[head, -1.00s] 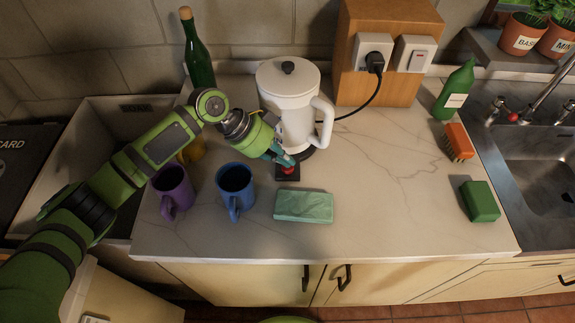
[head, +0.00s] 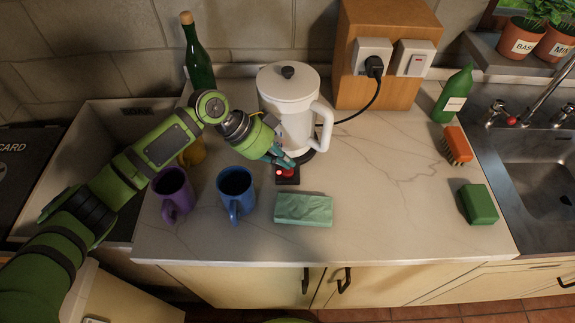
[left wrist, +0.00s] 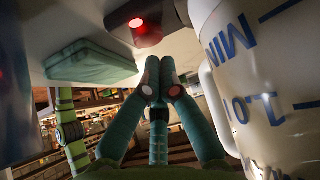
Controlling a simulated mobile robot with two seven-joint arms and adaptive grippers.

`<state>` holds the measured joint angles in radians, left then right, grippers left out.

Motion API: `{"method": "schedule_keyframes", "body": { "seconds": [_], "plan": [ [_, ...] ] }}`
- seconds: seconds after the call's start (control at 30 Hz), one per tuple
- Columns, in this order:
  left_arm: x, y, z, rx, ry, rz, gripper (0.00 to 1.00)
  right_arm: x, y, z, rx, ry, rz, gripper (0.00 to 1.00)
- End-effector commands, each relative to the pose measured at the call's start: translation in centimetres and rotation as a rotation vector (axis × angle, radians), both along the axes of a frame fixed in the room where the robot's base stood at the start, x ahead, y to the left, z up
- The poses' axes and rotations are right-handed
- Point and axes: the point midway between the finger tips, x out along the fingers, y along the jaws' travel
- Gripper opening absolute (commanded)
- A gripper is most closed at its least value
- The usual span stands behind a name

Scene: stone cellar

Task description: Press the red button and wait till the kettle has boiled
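The white kettle (head: 290,105) stands upright on the counter, lid on, handle to the right. Blue level marks show on it in the left wrist view (left wrist: 250,80); the water inside cannot be made out. The red button (head: 279,172) sits on a dark base in front of the kettle and glows; a red light on that base shows in the left wrist view (left wrist: 136,22). My left gripper (head: 287,162) is shut and empty, its fingertips close by the button; whether they touch it is unclear. It shows in the left wrist view (left wrist: 155,65), fingers together. My right gripper is out of view.
A purple mug (head: 173,190) and a blue mug (head: 235,188) stand left, a folded green cloth (head: 304,209) in front. A green bottle (head: 197,60) stands behind my arm. A black plug (head: 374,66) sits in the socket, with a switch (head: 415,58) beside it.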

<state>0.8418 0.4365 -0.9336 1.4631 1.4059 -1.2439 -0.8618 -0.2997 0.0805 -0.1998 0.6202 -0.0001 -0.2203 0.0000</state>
Motion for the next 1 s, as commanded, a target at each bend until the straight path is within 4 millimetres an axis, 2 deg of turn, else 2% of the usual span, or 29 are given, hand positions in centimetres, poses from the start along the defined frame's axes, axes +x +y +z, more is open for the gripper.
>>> {"method": "schedule_keyframes", "body": {
  "seconds": [0.03, 0.6, 1.0],
  "plan": [
    [0.0, 0.0, 0.8, 0.0, -0.001, -0.001, 0.0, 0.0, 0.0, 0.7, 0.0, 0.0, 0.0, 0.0],
    [0.0, 0.0, 5.3, -0.001, -0.001, 0.001, 0.0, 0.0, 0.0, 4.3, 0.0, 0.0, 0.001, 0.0],
    [0.0, 0.0, 5.4, 0.0, -0.001, 0.001, 0.0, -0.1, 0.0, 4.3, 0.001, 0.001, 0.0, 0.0]
  ]
}}
